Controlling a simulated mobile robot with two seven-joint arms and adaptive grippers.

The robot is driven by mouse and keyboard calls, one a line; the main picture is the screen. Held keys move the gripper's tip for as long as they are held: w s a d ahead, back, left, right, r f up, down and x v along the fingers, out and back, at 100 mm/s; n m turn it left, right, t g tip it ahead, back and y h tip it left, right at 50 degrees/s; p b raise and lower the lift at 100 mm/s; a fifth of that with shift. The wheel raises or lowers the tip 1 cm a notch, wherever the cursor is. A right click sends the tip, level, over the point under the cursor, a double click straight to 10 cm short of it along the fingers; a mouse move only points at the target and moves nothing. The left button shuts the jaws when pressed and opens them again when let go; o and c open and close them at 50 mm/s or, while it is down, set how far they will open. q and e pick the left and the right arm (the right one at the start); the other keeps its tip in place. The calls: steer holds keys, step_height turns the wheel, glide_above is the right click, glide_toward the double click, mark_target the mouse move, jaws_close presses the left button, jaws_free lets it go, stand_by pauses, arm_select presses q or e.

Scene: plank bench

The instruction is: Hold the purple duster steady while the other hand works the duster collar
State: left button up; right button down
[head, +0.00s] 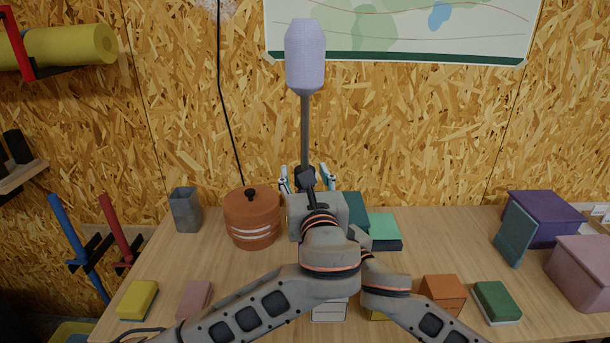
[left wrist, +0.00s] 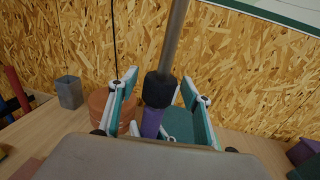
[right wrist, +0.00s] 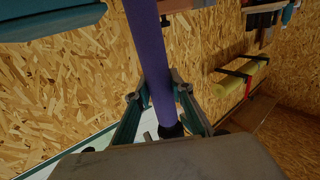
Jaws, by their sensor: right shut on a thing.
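The duster stands upright in the head view, its pale lavender head (head: 305,55) at the top of a grey shaft. The dark duster collar (head: 306,176) also shows in the left wrist view (left wrist: 160,90), with the purple handle (left wrist: 152,122) below it. My left gripper (head: 306,180) is open, with one finger on each side of the collar and gaps visible in the left wrist view. My right gripper (right wrist: 158,92) is shut on the purple handle, just beside a dark part that looks like the collar. In the head view my left arm hides the right gripper and the handle.
On the bench (head: 450,250) stand a terracotta pot (head: 252,218), a grey cup (head: 186,210) and a teal box (head: 385,232). Small blocks lie near the front. A purple box (head: 543,215) and a pink box (head: 582,272) stand at right. The middle right is clear.

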arm_select(q)
steer(key=s+d, duration=0.1)
steer(key=s, duration=1.1)
steer(key=shift+d, duration=0.35)
